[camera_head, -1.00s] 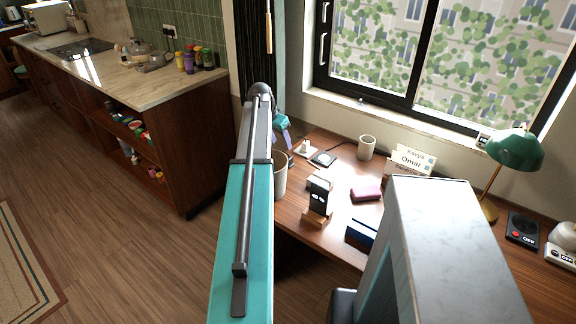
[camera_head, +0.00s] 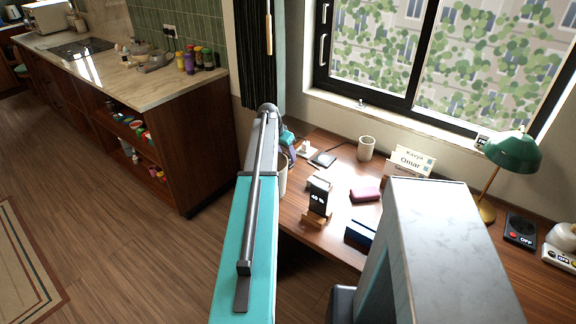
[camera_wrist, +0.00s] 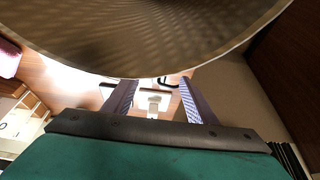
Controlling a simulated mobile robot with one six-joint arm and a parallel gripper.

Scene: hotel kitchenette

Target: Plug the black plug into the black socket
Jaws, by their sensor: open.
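My gripper (camera_wrist: 157,84) is open in the wrist view, its two purple-grey fingers apart with nothing held between them. A small white block (camera_wrist: 154,102) shows in the gap between the fingers, beyond them. A thin black piece (camera_wrist: 175,79) shows near the right fingertip; I cannot tell if it is the black plug or a cord. In the head view a flat dark item (camera_head: 323,159) with a thin cord lies on the desk beside a small white item (camera_head: 305,149). I cannot make out the black socket. My arm hides most of my gripper in the head view.
A large beige round container fills the top of the wrist view, its rim (camera_wrist: 240,38) close to the fingers.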

